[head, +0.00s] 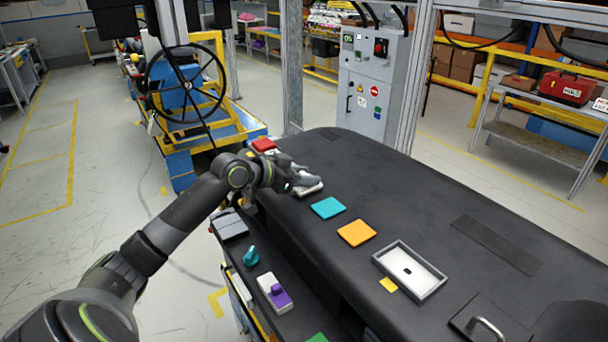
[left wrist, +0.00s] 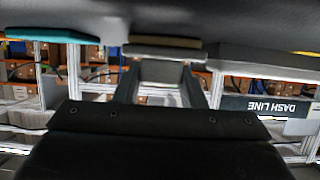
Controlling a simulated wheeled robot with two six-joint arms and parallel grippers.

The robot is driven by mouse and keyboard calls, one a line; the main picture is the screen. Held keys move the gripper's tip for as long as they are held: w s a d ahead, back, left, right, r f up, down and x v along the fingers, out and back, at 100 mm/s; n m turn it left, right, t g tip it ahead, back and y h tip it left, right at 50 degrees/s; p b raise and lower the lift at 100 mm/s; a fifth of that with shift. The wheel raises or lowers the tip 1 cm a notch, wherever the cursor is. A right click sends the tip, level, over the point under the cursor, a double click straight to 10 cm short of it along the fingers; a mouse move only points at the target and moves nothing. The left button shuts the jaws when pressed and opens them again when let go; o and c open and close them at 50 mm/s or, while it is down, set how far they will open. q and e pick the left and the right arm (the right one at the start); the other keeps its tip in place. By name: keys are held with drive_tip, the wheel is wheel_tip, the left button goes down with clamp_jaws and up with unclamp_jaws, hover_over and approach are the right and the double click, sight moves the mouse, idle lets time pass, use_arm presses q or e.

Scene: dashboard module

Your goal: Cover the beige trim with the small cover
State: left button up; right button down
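My left gripper (head: 300,185) is low over the far left part of the dark dashboard. In the left wrist view, which is upside down, its two fingers (left wrist: 160,85) stand either side of a grey handle-like block and appear shut on it. A thin beige strip, seemingly the beige trim (left wrist: 165,41), lies between that plate and the dashboard. The plate appears on or just above it; any gap is too small to tell. In the head view the gripper mostly hides both. My right gripper is not in view.
A side shelf (head: 300,322) holds loose parts. The dashboard's right side is mostly clear.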

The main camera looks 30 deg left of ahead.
use_arm(q)
drive_tip(key=o, duration=0.5)
drive_tip(key=shift+c, duration=0.2)
drive_tip(key=shift+s, duration=0.1)
drive_tip(key=shift+s+a+r, duration=0.15)
drive_tip(key=shift+s+a, duration=0.15)
drive_tip(key=shift+s, duration=0.15)
drive_tip(key=b+v, duration=0.1)
drive_tip(key=v, duration=0.3)
drive_tip(key=shift+s+a+r+b, duration=0.1)
drive_tip(key=shift+s+r+b, duration=0.05)
drive_tip(key=shift+s+b, duration=0.25)
drive_tip(key=shift+s+a+r, duration=0.15)
drive_tip(key=shift+s+a, duration=0.05)
drive_tip(key=shift+s, duration=0.05)
drive_tip(key=shift+v, duration=1.1)
drive_tip(key=p+v, duration=0.8)
drive_tip(key=p, duration=0.1)
drive_tip(key=shift+r, duration=0.2)
